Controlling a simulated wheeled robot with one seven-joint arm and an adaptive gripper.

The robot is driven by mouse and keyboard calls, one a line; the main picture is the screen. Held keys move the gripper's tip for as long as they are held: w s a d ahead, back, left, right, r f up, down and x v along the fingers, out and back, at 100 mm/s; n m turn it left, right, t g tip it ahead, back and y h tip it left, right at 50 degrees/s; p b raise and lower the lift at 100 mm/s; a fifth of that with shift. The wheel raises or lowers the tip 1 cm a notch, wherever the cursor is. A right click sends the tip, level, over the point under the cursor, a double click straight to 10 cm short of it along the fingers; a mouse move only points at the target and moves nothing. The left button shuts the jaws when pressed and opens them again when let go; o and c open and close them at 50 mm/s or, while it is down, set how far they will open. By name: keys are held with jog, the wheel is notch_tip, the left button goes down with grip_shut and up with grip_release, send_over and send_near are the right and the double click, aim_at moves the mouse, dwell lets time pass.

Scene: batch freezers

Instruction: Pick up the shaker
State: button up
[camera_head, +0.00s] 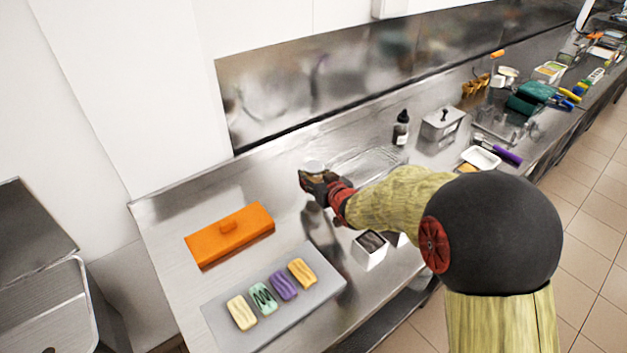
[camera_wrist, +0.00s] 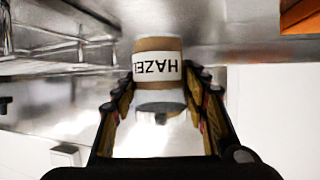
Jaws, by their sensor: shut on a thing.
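The shaker (camera_wrist: 157,67) is a brown cup-like container with a white label that reads "HAZEL", partly cut off by its curve. My gripper (camera_wrist: 168,80) has a finger on each side of it and is shut on it. In the head view, a pale round top of the shaker (camera_head: 313,166) shows just beyond my gripper (camera_head: 318,179), near the back of the steel counter. The gripper hides most of its body there. I cannot tell whether the shaker still touches the counter.
A dark bottle (camera_head: 401,130) and a metal bin (camera_head: 442,125) stand to the right.

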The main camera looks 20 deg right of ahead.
jog(key=s+r+p, duration=0.1)
jog(key=r, duration=0.1)
jog(key=s+d+r, duration=0.1)
jog(key=s+r, duration=0.1)
jog(key=s+r+p, duration=0.1)
jog(key=s+r, duration=0.1)
jog(key=shift+d+r+p, duration=0.15)
jog(key=shift+d+p, duration=0.15)
jog(key=shift+d, duration=0.05)
jog(key=d+p+v, duration=0.1)
jog(key=p+v, duration=0.1)
jog(key=v, duration=0.6)
jog(key=shift+s+d+p, duration=0.15)
jog(key=shift+s+p, duration=0.15)
jog(key=shift+s, duration=0.1)
jog(key=o, duration=0.6)
jog(key=c, duration=0.6)
